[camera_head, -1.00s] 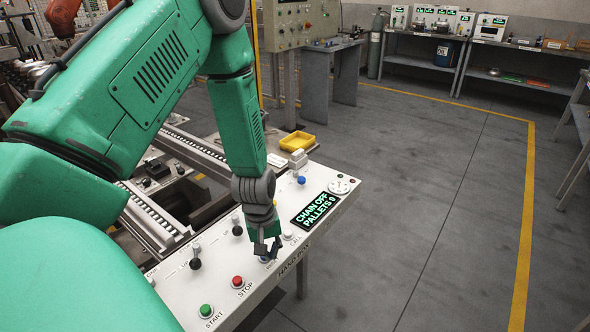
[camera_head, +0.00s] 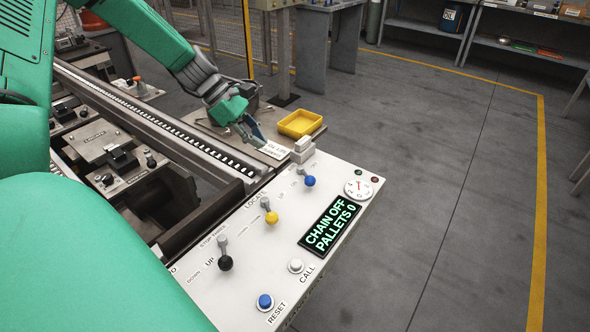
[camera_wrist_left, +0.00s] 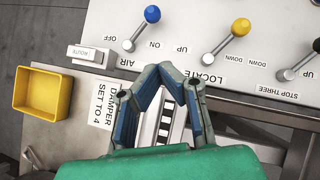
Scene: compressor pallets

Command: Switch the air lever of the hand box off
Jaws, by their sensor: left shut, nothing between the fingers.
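The hand box (camera_head: 225,285) is a white sloped panel with levers, buttons and a display. Its air lever (camera_head: 309,181) has a blue ball knob and stands at the far end of the lever row. In the left wrist view the air lever (camera_wrist_left: 152,14) leans right, toward the ON label and away from OFF. My left gripper (camera_head: 254,132) is shut and empty, over the "Damper set to 4" card, left of the air lever and apart from it. Its fingers (camera_wrist_left: 165,76) show below the lever in the wrist view. My right gripper is not in view.
A yellow-knobbed locate lever (camera_head: 271,217) and a black-knobbed lever (camera_head: 225,262) stand nearer me. A small route block (camera_head: 303,147) and a yellow tray (camera_head: 300,123) lie beyond the panel. The display (camera_head: 329,225) reads "CHAIN OFF PALLETS 0". The floor at right is clear.

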